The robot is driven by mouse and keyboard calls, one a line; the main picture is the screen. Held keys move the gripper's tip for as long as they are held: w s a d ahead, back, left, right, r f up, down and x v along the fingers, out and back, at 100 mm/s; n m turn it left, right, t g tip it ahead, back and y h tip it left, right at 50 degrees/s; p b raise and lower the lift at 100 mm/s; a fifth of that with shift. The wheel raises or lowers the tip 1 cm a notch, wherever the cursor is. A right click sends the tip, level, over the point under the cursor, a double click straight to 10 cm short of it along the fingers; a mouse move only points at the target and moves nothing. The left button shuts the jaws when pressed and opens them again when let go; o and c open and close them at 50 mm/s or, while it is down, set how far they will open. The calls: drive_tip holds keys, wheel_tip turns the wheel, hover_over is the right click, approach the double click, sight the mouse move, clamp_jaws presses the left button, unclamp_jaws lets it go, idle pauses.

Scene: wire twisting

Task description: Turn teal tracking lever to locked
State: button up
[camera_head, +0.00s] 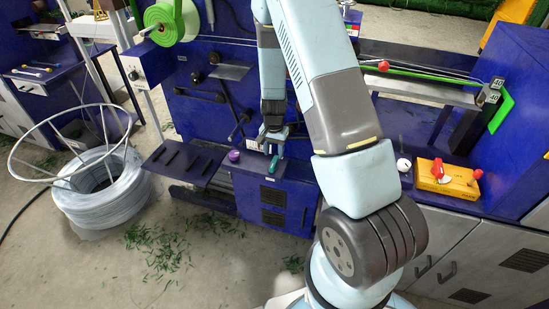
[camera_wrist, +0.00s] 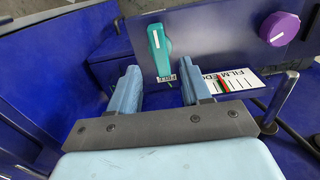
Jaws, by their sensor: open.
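The teal tracking lever (camera_wrist: 159,52) stands on a dark panel in the wrist view, with a white line on its face and a small label at its lower end. It also shows in the head view (camera_head: 273,165), just below my gripper. My gripper (camera_wrist: 161,80) is open, its two blue fingers apart with a gap between them. The lever lies beyond the fingertips, roughly in line with the gap. I see nothing between the fingers, and I cannot tell whether a finger touches the lever.
A purple knob (camera_wrist: 279,29) sits on the same panel to the right. A white scale card (camera_wrist: 233,81) with a red and green mark lies near the right finger. A wire coil (camera_head: 100,185) stands on the floor at left. A yellow box (camera_head: 447,179) sits on the right counter.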

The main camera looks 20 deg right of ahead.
wheel_tip(320, 180, up, 8)
drive_tip(key=shift+r, duration=0.25)
idle(0.5)
wheel_tip(320, 180, up, 13)
drive_tip(key=n+t, duration=0.1)
drive_tip(key=n, duration=0.1)
hover_over(274, 162)
drive_tip(key=s, duration=0.3)
drive_tip(key=s+r+n+t+y, duration=0.1)
drive_tip(key=s+r, duration=0.2)
drive_tip(key=r, duration=0.3)
drive_tip(key=s+r+n+t, duration=0.1)
drive_tip(key=s+r, duration=0.3)
drive_tip(key=r, duration=0.1)
drive_tip(key=s+r+n+t, duration=0.1)
drive_tip(key=s+r, duration=0.5)
drive_tip(key=s, duration=0.3)
drive_tip(key=s+r+n+t+h, duration=0.1)
drive_tip(key=s+r+n, duration=0.1)
drive_tip(key=s+r, duration=0.3)
drive_tip(key=s, duration=0.4)
drive_tip(key=shift+d+r+t, duration=0.15)
drive_tip(key=shift+r+t, duration=0.15)
drive_tip(key=shift+r, duration=0.1)
